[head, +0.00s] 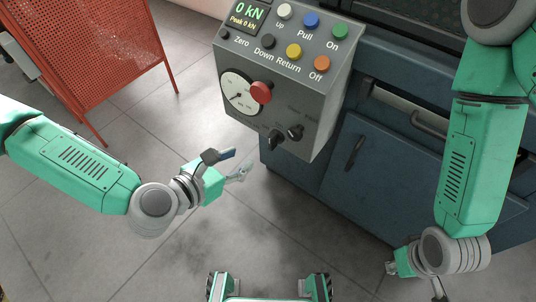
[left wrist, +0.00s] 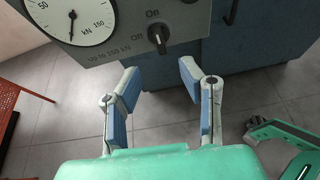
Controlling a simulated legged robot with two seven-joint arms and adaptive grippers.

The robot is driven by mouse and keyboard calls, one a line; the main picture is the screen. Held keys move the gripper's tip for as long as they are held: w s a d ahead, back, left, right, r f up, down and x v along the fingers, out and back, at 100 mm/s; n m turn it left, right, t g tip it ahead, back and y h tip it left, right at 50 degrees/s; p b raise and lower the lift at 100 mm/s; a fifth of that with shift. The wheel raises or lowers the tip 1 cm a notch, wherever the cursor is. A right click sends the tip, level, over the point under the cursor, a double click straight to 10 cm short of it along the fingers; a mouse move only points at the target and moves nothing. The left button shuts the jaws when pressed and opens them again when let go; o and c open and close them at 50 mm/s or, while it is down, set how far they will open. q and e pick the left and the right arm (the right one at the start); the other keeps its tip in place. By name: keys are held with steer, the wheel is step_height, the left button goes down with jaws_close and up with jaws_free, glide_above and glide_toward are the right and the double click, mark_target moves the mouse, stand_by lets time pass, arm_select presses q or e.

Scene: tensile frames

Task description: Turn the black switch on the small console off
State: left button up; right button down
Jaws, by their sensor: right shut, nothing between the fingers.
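The small console (head: 285,75) is a grey box with coloured buttons, a dial and a red knob. The black switch (head: 275,137) is a small knob low on its front, below and right of the dial. In the left wrist view, the switch (left wrist: 158,37) has "On" above it and "Off" at its left; its handle stands roughly upright, towards "On". My left gripper (head: 236,163) is open and empty, below and left of the switch, apart from it. Its fingers (left wrist: 158,80) straddle the space below the switch. My right gripper (head: 393,267) is shut and empty at lower right, partly hidden by its wrist.
A second black knob (head: 295,131) sits just right of the switch. The red emergency-style knob (head: 261,92) sticks out above it. A blue cabinet (head: 375,165) stands behind and right. A red perforated panel (head: 95,50) stands at left. The floor between is clear.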

mark_target(269, 138)
arm_select(q)
steer(key=shift+n, duration=0.3)
steer(key=b+x, duration=0.3)
steer(key=x, duration=0.9)
steer(key=shift+w+b, duration=0.25)
steer(key=shift+b, duration=0.15)
steer(key=shift+w+d+f, duration=0.2)
steer(key=shift+w+d, duration=0.1)
steer(key=shift+w, duration=0.35)
steer(key=shift+d, duration=0.15)
steer(key=shift+d, duration=0.1)
steer(key=c, duration=0.5)
jaws_close()
